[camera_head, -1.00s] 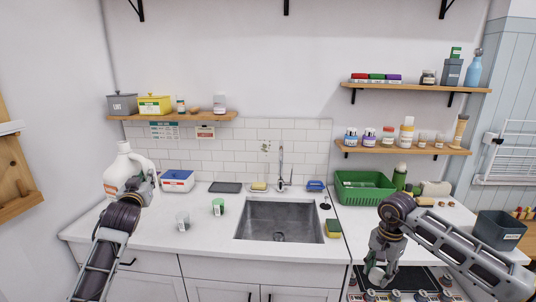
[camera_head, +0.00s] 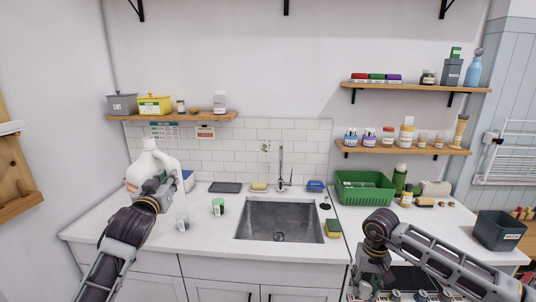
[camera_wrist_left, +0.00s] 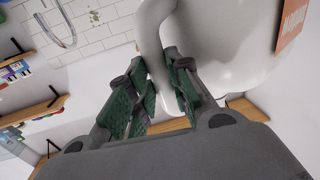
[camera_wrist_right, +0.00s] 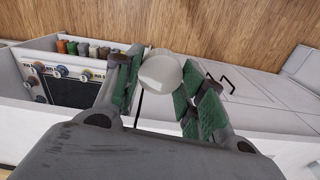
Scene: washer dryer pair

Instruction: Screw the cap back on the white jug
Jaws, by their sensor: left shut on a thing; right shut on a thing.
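The white jug (camera_head: 140,172) with an orange label is upright at the left of the head view, near the counter's left end. My left gripper (camera_head: 160,186) is shut on its handle, which fills part of the left wrist view (camera_wrist_left: 152,50). I cannot tell whether the jug's base touches the counter. My right gripper (camera_wrist_right: 160,82) is shut on a round white cap (camera_wrist_right: 161,72), seen between its fingers in the right wrist view. In the head view, the right gripper (camera_head: 366,286) is low at the front, right of the sink and well apart from the jug.
A white-and-blue box is partly behind the jug. A green basket (camera_head: 364,190) and a dark bin (camera_head: 498,231) are at right. Shelves hang above.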

